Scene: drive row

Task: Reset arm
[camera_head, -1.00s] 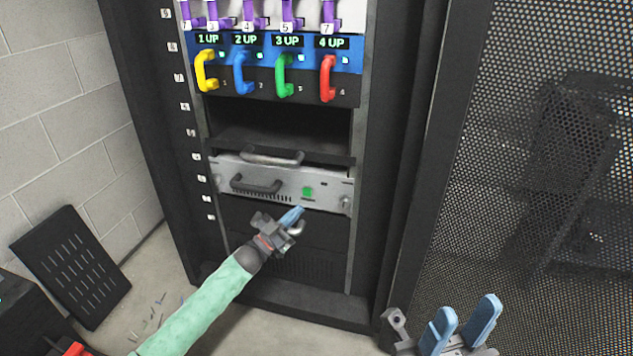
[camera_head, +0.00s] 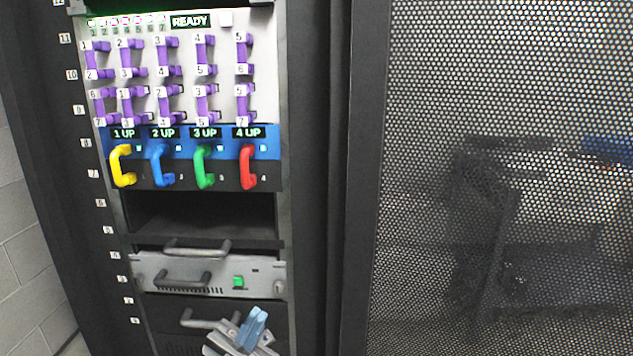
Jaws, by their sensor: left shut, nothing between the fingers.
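My left gripper (camera_head: 252,330) shows at the bottom of the head view, its blue fingers together with nothing between them. It is in front of the lower part of the rack, below the silver unit (camera_head: 262,276) with its green lit button (camera_head: 238,283). A lower grey handle (camera_head: 205,322) shows just left of the gripper; I cannot tell whether they touch. Most of my left arm is out of the picture. My right gripper is not in view.
Yellow (camera_head: 122,166), blue (camera_head: 160,165), green (camera_head: 203,167) and red (camera_head: 247,168) handles sit under "UP" labels. Purple latches and a READY display (camera_head: 190,21) are above. An empty slot (camera_head: 200,218) is below them. A perforated door (camera_head: 500,130) stands at right.

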